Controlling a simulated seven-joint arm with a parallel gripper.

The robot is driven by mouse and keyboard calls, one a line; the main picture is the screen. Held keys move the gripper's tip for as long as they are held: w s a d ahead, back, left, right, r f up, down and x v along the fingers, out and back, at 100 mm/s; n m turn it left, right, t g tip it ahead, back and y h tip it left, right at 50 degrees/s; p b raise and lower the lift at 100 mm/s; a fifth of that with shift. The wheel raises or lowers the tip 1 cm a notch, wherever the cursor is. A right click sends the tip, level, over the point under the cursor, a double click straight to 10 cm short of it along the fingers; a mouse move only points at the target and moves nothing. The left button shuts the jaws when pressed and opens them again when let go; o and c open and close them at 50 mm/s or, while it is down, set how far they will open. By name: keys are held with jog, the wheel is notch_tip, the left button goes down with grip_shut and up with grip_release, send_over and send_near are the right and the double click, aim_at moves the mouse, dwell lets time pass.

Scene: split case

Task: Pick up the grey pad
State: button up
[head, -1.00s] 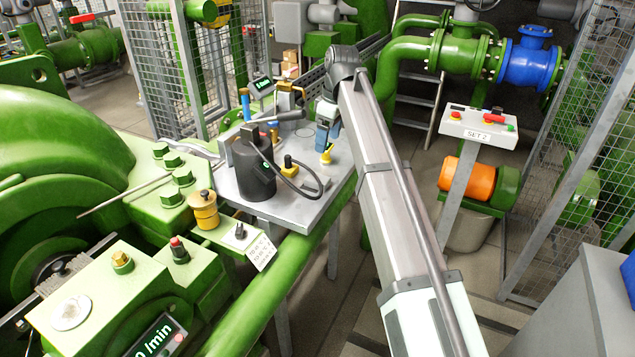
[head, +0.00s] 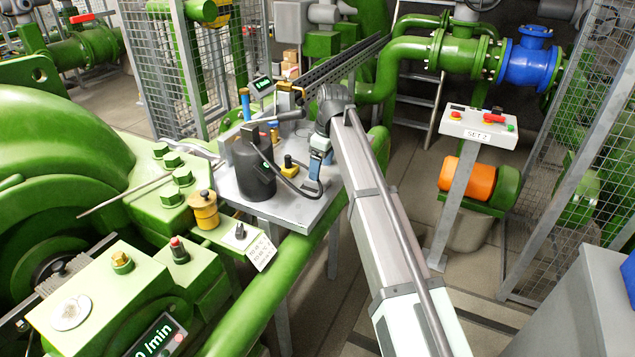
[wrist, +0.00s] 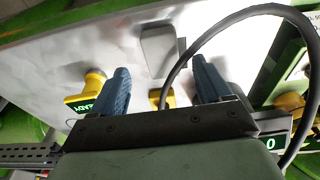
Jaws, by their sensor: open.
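The grey pad (wrist: 162,50) lies on the pale metal bench top in the wrist view, just beyond my fingertips and roughly between their lines. My gripper (wrist: 163,76) is open, with its two blue ridged fingers apart and nothing held between them. In the head view my gripper (head: 315,180) is low over the right part of the bench, beside the black cable. There I cannot clearly tell the pad from the fingers and cable in front of it.
A black cylinder (head: 253,170) with a cable stands on the bench (head: 290,212), left of my gripper. The cable (wrist: 181,62) loops close to the right finger in the wrist view. A yellow-based knob (head: 288,163) is near. A green pipe runs along the bench front.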

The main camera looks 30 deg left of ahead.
jog(key=f, duration=0.2)
jog(key=a+f, duration=0.1)
jog(key=f, duration=0.1)
jog(key=shift+s, duration=0.1)
jog(key=shift+d, duration=0.1)
jog(key=shift+c, duration=0.3)
